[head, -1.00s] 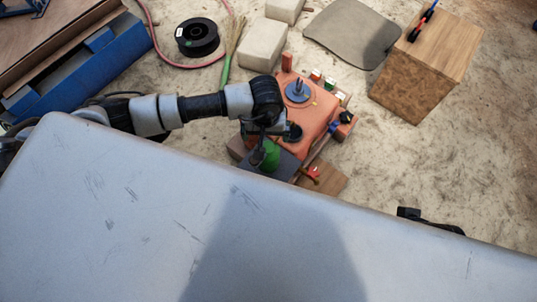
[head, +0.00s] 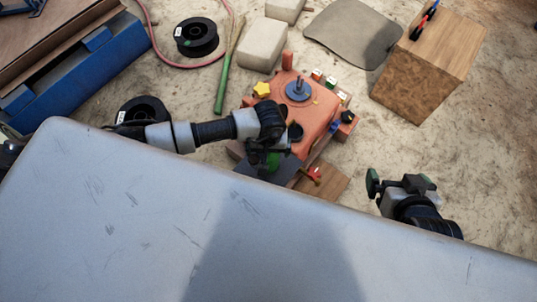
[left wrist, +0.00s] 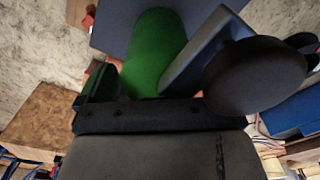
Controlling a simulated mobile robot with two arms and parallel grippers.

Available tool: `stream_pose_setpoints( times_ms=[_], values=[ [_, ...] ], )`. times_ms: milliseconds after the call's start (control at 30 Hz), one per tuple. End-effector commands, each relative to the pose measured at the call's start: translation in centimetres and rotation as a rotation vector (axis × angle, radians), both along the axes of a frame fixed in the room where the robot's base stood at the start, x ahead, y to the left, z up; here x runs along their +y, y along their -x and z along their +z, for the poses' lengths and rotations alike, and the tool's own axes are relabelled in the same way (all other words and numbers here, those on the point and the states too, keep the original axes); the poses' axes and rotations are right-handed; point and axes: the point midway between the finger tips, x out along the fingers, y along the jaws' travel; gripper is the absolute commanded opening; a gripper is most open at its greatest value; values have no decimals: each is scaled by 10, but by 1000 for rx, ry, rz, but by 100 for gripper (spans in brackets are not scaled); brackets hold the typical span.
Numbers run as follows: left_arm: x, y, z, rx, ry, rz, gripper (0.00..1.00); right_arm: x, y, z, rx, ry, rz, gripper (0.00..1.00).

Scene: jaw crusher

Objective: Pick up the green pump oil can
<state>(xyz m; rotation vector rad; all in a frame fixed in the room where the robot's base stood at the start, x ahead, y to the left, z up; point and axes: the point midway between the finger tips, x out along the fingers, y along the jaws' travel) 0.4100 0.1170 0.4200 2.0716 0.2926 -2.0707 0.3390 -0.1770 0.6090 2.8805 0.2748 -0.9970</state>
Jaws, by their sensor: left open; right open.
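The green pump oil can (head: 272,162) is mostly hidden in the head view by my left gripper (head: 264,146) and wrist. It is by the front left corner of the orange machine (head: 315,115), beside a dark flat plate (head: 252,174). In the left wrist view the can (left wrist: 155,55) is a plain green rounded body directly ahead of the open left gripper (left wrist: 150,90). My right gripper (head: 399,182) is open and empty, at the lower right, well away from the can.
A wooden block (head: 425,75) stands at the right. Black spools (head: 197,37), a green-handled brush (head: 222,85) and pale blocks (head: 262,45) lie at the back. A blue toolbox-like case (head: 75,80) is at the left. Floor between the machine and wooden block is clear.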

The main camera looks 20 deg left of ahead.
Motion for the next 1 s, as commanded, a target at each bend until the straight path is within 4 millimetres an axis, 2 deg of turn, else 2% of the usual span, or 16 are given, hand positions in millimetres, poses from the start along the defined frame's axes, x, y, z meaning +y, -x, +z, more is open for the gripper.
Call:
stream_pose_setpoints(
  times_ms=[167,200,600,1000],
  values=[
    [0,0,0,0,0,0,98,0,0,0,-1,0,0,98],
    [0,0,0,0,0,0,95,0,0,0,-1,0,0,98],
    [0,0,0,1,0,0,34,0,0,0,0,1,-1,98],
    [0,0,6,-1,2,-1,34,-1,2,0,24,5,-1,98]
  ],
)
